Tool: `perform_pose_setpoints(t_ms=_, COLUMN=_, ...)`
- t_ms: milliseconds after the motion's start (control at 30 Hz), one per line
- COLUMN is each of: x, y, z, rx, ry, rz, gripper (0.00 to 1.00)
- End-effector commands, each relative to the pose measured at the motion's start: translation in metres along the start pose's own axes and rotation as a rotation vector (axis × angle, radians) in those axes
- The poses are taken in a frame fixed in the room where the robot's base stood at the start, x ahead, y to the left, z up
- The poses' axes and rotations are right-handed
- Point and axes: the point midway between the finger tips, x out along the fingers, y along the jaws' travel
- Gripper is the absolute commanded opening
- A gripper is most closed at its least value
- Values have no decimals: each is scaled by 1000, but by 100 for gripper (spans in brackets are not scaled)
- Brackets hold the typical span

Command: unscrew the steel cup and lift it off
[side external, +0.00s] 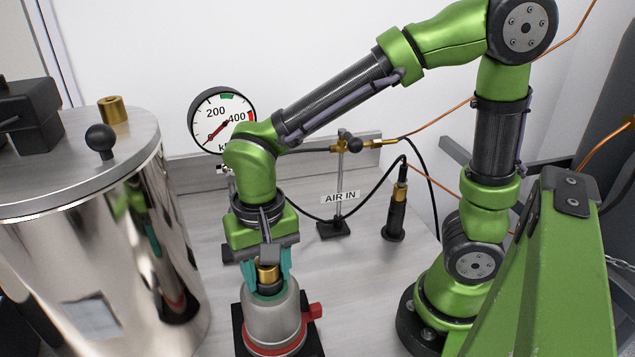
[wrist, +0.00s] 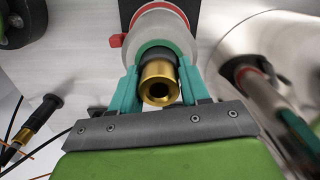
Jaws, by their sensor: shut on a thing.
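The steel cup (side external: 272,317) is a grey, rounded cylinder standing upright on a black base, with a red ring around its bottom. It also shows in the wrist view (wrist: 158,24). A brass fitting (wrist: 158,83) with a dark collar rises from its top. My gripper (side external: 268,280) points down over the cup, and its teal fingers (wrist: 158,75) sit on both sides of the collar at the cup's top. They are shut on the cup's upper end. The exact contact faces are partly hidden.
A red lever (side external: 313,311) sticks out at the base's right. A large shiny steel vessel (side external: 80,240) stands close on the left.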

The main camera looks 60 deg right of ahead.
Motion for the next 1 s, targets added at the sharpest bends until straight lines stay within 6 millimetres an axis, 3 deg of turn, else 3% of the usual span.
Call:
perform_pose_setpoints(t_ms=133, x=0, y=-1, z=0, rx=-112, ry=-1, rz=2, gripper=0)
perform_pose_setpoints(t_ms=333, x=0, y=-3, z=1, rx=-438, ry=-7, rz=11, gripper=0)
perform_pose_setpoints(t_ms=1000, x=-10, y=-3, z=0, rx=-435, ry=-5, rz=10, gripper=0)
